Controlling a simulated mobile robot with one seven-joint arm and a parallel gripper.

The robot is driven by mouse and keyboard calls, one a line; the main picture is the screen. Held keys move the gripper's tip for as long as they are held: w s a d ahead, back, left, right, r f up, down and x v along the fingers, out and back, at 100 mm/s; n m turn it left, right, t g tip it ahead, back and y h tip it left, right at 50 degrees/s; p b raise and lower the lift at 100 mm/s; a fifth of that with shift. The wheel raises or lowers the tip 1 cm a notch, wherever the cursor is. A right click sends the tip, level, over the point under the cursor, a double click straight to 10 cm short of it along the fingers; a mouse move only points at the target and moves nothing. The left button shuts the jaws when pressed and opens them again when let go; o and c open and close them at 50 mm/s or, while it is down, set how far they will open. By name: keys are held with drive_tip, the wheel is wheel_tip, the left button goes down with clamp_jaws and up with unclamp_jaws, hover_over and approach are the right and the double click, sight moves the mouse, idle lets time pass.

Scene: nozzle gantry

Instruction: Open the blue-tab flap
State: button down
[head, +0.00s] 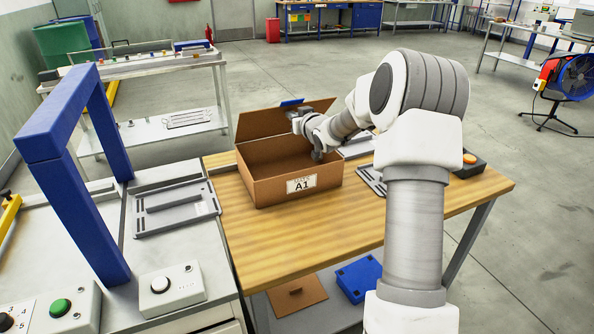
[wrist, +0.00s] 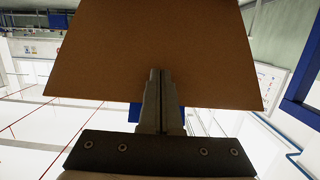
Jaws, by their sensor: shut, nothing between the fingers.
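The brown cardboard box (head: 258,190), labelled A1, stands on the wooden table with its inside partly visible. Its flap (head: 262,121) is raised at the back, and the blue tab (head: 291,102) shows on its upper edge. My gripper (head: 294,113) is at the box side of the flap, near the tab. In the wrist view, the shut, empty fingers (wrist: 160,72) overlap the brown flap face (wrist: 110,50). The blue tab (wrist: 135,112) is partly hidden behind them. I cannot tell whether the fingertips touch the flap.
A blue frame (head: 70,190) stands on the left bench beside a grey tray (head: 175,207) and a white button box (head: 172,289). A black box with an orange button (head: 468,165) is at the table's right end. The table front is clear.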

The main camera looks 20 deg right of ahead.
drive_tip(key=shift+w+r+p, duration=0.45)
drive_tip(key=shift+w+r, duration=0.15)
drive_tip(key=shift+w, duration=0.35)
drive_tip(key=shift+r, duration=0.1)
drive_tip(key=shift+w+r, duration=0.1)
drive_tip(key=shift+w, duration=0.2)
drive_tip(key=shift+w+a+r+p, duration=0.1)
drive_tip(key=shift+w+r+p, duration=0.2)
drive_tip(key=shift+w+p, duration=0.55)
drive_tip(key=shift+w+r+p, duration=0.25)
drive_tip(key=shift+w+p, duration=0.2)
drive_tip(key=shift+w, duration=0.75)
drive_tip(key=shift+w+a+r+p, duration=0.1)
drive_tip(key=shift+w+r+p, duration=0.2)
drive_tip(key=shift+w+p, duration=0.55)
drive_tip(key=shift+w, duration=0.2)
drive_tip(key=shift+w+r, duration=0.1)
drive_tip(key=shift+w, duration=0.1)
drive_tip(key=w+p, duration=0.4)
drive_tip(key=w, duration=0.1)
drive_tip(key=shift+w+f+p, duration=0.15)
drive_tip(key=shift+f+p, duration=0.05)
drive_tip(key=shift+p, duration=0.15)
drive_tip(key=shift+w+a, duration=0.1)
